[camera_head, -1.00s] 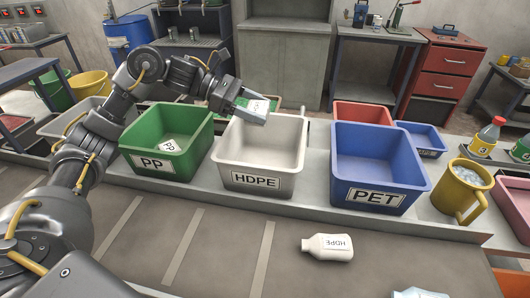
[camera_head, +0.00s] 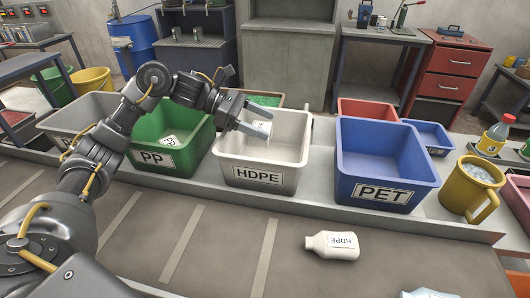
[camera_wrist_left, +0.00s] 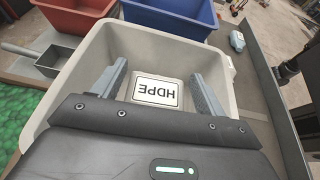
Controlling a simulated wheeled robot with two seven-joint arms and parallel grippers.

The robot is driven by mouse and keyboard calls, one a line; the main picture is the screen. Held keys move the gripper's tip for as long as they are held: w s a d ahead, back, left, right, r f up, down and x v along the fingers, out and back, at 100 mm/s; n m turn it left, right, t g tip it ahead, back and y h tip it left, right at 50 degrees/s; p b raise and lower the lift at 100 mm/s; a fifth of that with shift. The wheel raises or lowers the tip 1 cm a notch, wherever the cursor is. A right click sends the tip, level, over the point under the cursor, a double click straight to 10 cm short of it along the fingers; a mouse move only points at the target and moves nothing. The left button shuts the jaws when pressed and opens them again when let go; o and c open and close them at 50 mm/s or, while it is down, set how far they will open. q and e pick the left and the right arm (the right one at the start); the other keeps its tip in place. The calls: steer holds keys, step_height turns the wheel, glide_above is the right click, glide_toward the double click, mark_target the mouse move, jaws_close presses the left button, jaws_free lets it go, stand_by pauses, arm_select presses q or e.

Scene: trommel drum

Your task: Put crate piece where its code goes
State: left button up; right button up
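The crate piece (camera_wrist_left: 157,92) is pale with a black-framed HDPE label, upside down in the left wrist view. It shows over the inside of the white HDPE bin (camera_head: 258,177), tilted, at the fingertips in the head view (camera_head: 264,128). My left gripper (camera_head: 255,120) reaches over this bin from the left. In the left wrist view its fingers (camera_wrist_left: 160,85) are spread, with a small gap on each side of the piece. Whether the piece is in the air or resting is hard to tell. My right gripper is not in view.
The green PP bin (camera_head: 155,159), holding a PP-labelled piece (camera_head: 170,141), stands left; the blue PET bin (camera_head: 383,192) stands right. An HDPE-labelled bottle (camera_head: 331,245) lies on the belt in front. A yellow mug-like container (camera_head: 470,190) stands at the right.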

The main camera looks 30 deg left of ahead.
arm_select(q)
steer(key=o, duration=0.3)
steer(key=shift+a+r, duration=0.15)
steer(key=shift+a, duration=0.25)
steer(key=shift+b+v, duration=0.85)
steer(key=shift+v, duration=4.2)
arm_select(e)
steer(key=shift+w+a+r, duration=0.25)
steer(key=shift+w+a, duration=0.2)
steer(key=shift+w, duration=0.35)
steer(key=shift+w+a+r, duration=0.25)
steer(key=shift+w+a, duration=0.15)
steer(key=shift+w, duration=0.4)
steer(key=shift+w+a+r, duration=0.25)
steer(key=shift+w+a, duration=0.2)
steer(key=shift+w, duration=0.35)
arm_select(q)
steer(key=shift+s+d, duration=0.1)
steer(key=shift+d, duration=0.05)
